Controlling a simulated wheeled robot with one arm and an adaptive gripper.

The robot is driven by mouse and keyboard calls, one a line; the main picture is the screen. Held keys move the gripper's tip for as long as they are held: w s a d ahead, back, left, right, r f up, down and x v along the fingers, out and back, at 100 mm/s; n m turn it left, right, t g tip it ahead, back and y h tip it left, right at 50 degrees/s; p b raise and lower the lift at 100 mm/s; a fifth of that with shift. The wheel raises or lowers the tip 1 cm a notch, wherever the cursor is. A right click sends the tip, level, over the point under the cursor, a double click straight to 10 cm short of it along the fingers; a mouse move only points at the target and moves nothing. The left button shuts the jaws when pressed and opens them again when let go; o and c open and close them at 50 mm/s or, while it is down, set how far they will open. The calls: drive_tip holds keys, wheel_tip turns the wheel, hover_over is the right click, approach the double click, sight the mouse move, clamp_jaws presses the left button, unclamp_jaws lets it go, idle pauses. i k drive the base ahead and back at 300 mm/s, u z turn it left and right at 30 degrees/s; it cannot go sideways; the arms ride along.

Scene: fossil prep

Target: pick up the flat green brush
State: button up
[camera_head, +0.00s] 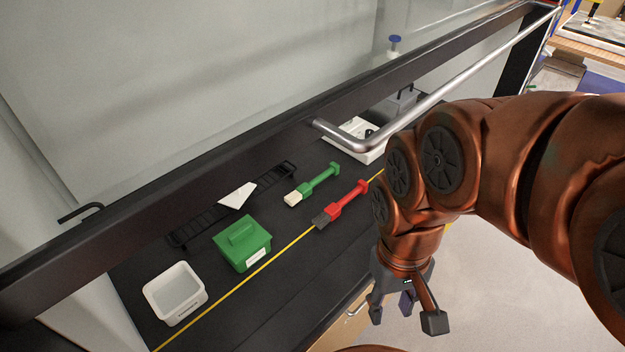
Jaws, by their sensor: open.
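The flat green brush (317,183) lies on the black worktop (310,275), behind the yellow line. Its pale bristles point to the lower left and its handle to the upper right. A red brush (342,204) with dark bristles lies beside it, closer to the front edge. My gripper (406,312) hangs in front of the worktop, to the lower right of both brushes. It points down with its fingers apart and nothing seen between them.
A green lidded box (243,244) and a white tub (174,293) stand left of the brushes. A white card (238,195) lies on a black rack (190,228). A raised sash frame (240,155) and silver bar (450,88) cross above the worktop. White equipment (352,138) stands behind the brushes.

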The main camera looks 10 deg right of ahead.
sight(303, 190)
drive_tip(key=u, duration=3.4)
drive_tip(key=k, duration=1.3)
drive_tip(key=z, duration=1.4)
